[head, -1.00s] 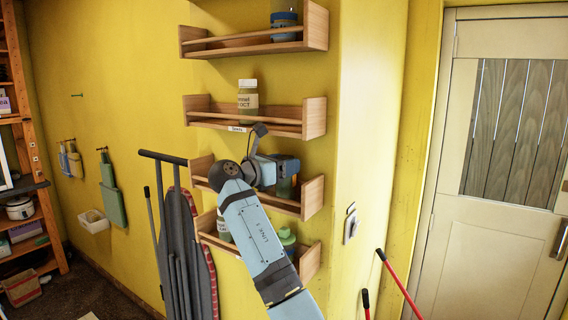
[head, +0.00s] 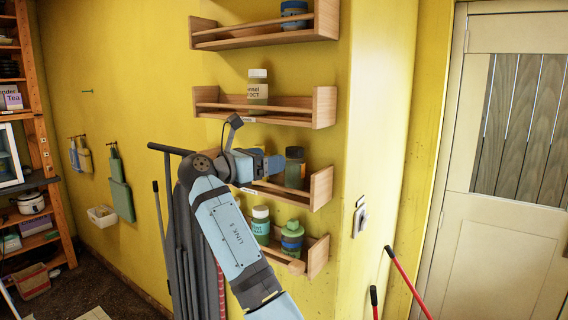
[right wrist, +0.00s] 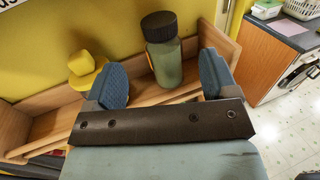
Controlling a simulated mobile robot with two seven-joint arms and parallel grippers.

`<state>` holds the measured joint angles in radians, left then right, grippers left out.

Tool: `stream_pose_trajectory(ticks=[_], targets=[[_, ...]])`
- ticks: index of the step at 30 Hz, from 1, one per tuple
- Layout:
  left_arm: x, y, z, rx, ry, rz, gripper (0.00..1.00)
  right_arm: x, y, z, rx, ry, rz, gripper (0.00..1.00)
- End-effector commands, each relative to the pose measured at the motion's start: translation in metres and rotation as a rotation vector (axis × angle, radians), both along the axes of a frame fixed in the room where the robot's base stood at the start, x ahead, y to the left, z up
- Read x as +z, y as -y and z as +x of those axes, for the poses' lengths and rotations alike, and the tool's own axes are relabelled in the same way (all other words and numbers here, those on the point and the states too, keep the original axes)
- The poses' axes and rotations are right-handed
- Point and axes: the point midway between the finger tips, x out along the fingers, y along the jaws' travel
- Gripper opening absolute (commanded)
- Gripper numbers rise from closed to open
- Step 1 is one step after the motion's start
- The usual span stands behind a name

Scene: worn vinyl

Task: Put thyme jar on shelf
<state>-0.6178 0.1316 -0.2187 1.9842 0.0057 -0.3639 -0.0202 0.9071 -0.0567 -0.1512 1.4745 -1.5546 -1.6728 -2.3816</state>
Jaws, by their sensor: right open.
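A green jar with a dark lid (head: 294,168) stands upright on the third wooden shelf down, near its right end; its label is not readable. It also shows in the right wrist view (right wrist: 166,58), between the two blue fingers. My right gripper (head: 274,164) is open at this shelf, just left of the jar in the head view. In the right wrist view my right gripper (right wrist: 163,72) has its fingers spread, with a gap visible at each side of the jar. The third shelf (head: 320,187) is partly hidden by my arm. My left gripper is not in view.
A labelled jar (head: 257,88) stands on the shelf above, and a blue jar (head: 293,14) on the top one. White-lidded (head: 260,222) and green-lidded (head: 292,238) jars stand on the lowest shelf. A yellow object (right wrist: 84,68) shows left of the fingers in the wrist view.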

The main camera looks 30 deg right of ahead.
Motion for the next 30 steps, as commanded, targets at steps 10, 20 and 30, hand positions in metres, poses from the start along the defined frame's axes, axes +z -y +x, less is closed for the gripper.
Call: stream_pose_trajectory(ticks=[10, 20, 30], targets=[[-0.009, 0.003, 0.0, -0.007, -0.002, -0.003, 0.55, 0.0, -0.038, -0.003, 0.0, -0.001, -0.001, 0.8], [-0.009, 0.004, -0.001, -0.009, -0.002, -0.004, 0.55, -0.037, -0.035, 0.006, 0.072, 0.033, 0.012, 0.8], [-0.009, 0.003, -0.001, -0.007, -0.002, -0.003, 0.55, -0.302, -0.044, 0.0, 0.544, 0.425, 0.43, 0.8]])
